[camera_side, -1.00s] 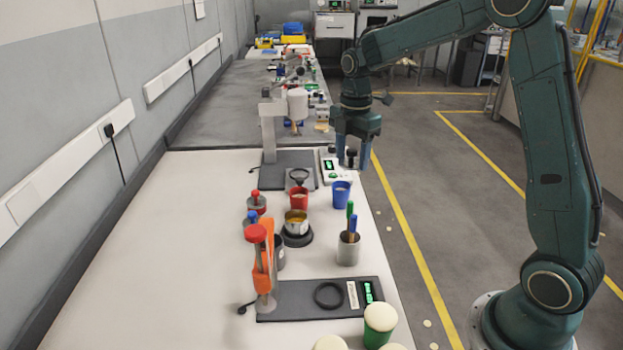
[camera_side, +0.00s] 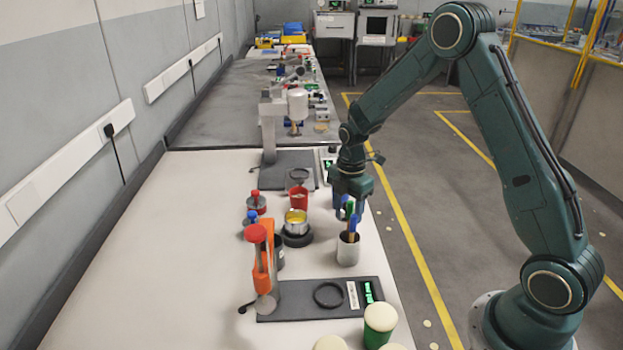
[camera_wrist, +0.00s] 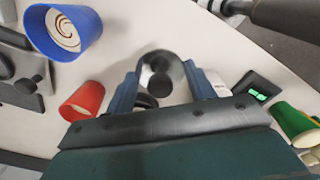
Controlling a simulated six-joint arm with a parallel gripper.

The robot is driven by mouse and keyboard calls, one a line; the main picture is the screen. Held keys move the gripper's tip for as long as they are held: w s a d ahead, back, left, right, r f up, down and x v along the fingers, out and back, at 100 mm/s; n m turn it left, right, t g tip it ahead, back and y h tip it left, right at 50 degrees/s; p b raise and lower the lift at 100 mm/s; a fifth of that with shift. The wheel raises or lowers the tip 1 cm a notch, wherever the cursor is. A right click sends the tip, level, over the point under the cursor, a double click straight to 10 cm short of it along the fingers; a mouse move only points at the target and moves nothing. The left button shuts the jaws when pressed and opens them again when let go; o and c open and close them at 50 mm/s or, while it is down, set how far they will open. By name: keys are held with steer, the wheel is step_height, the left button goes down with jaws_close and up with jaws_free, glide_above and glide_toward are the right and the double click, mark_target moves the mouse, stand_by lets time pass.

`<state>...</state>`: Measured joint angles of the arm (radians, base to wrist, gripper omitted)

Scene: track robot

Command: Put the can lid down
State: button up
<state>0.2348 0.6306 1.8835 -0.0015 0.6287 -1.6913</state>
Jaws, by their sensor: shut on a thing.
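My gripper (camera_wrist: 160,90) is shut on a grey, round piece with a dark centre, which I take to be the can lid (camera_wrist: 160,68). The two blue fingers flank it in the wrist view. In the side view my gripper (camera_side: 345,205) is low over the right side of the white bench, behind the metal pen cup; the lid cannot be made out there. An open can (camera_side: 296,216) with a yellow inside stands on a dark round base (camera_side: 297,238), left of my gripper and apart from it.
A red cup (camera_side: 298,197) stands behind the can. The metal pen cup (camera_side: 348,251) is close in front of my gripper. An orange stand (camera_side: 263,268) and green cup (camera_side: 380,322) are nearer. The bench's left side is clear.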

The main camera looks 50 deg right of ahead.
steer(key=shift+f, duration=0.2)
steer(key=shift+f, duration=2.1)
steer(key=shift+f, duration=0.15)
steer(key=o, duration=1)
step_height(320, 180, up, 11)
steer(key=shift+r, duration=0.7)
